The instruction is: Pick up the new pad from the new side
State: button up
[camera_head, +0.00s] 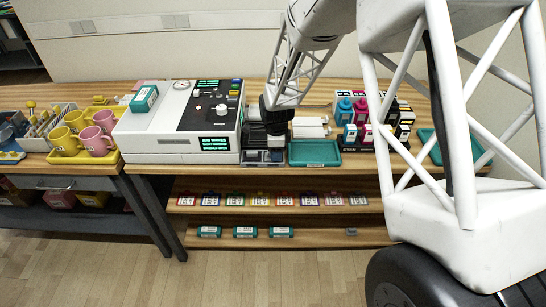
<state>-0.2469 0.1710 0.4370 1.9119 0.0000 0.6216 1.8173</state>
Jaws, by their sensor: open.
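My gripper (276,132) is the dark end of the white arm. It points down just right of the white press machine (165,130), over a dark unit and a small shallow divided tray (263,157) at the table's front edge. Its fingertips are small and dark against the dark unit, and nothing is seen held in it. I cannot make out the new pad or the label of the new side. The divided tray shows grey and dark contents, partly hidden behind my gripper.
A teal tray (314,153) lies right of the divided tray. Ink bottles (361,108) stand farther right. A yellow tray (62,158) with pink and yellow mugs is at left. A teal box (144,98) lies on the press. Lower shelves hold labelled packets (260,199) and teal boxes.

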grip_shut()
jog(key=shift+r, duration=0.15)
jog(key=shift+r, duration=1.45)
jog(key=shift+s+d+r, duration=0.1)
jog(key=shift+s+r, duration=0.15)
jog(key=s+d, duration=0.1)
jog(key=s, duration=0.6)
jog(key=s+d+r, duration=0.1)
jog(key=s+d, duration=0.1)
jog(key=s, duration=0.6)
jog(key=shift+d+r, duration=0.15)
jog(key=shift+d, duration=0.15)
